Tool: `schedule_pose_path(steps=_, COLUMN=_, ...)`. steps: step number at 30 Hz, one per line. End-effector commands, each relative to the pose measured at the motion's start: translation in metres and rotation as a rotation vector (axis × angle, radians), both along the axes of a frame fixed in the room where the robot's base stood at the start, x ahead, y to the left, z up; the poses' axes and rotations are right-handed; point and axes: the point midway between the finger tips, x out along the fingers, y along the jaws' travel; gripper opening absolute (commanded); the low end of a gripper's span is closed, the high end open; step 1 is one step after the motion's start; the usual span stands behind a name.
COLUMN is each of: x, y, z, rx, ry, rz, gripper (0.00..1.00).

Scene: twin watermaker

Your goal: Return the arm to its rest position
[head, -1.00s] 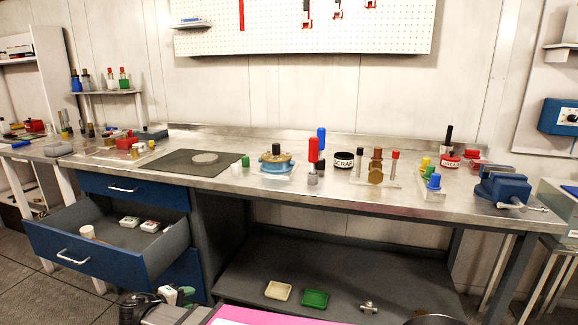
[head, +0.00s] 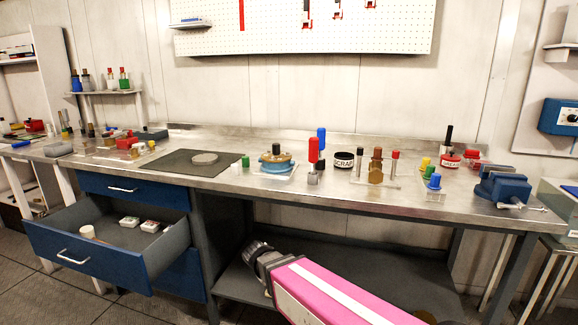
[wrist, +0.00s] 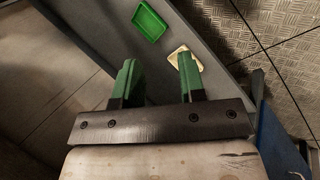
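My gripper (wrist: 157,62) shows in the wrist view with its two green fingers apart and nothing between them. In the head view my pink arm reaches up from the bottom edge, in front of the lower shelf. Its dark wrist end is left of the pink link, below the bench top. The gripper fingers cannot be made out in the head view, and the arm hides both trays there.
The steel workbench (head: 340,186) carries several small parts, a blue vise (head: 502,188) and a dark mat (head: 190,168). A blue drawer (head: 85,255) stands open at left with a white cup and small boxes inside. The lower shelf (head: 400,262) runs behind my arm.

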Motion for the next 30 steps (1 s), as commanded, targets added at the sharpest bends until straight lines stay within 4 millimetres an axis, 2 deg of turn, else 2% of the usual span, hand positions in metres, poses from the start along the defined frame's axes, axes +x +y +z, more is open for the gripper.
schedule_pose_path(steps=1, x=0.001, y=-0.017, z=-0.001, rx=0.026, ry=0.011, rz=-0.034, gripper=0.37)
schedule_pose_path(steps=3, x=0.003, y=-0.036, z=-0.002, rx=0.065, ry=0.026, rz=-0.074, gripper=0.37)
schedule_pose_path(steps=18, x=0.001, y=-0.16, z=-0.006, rx=0.357, ry=0.065, rz=-0.368, gripper=0.37)
schedule_pose_path(steps=24, x=-0.003, y=-0.199, z=-0.004, rx=0.46, ry=0.052, rz=-0.466, gripper=0.37)
schedule_pose_path(steps=30, x=-0.005, y=-0.217, z=-0.003, rx=0.513, ry=0.041, rz=-0.513, gripper=0.37)
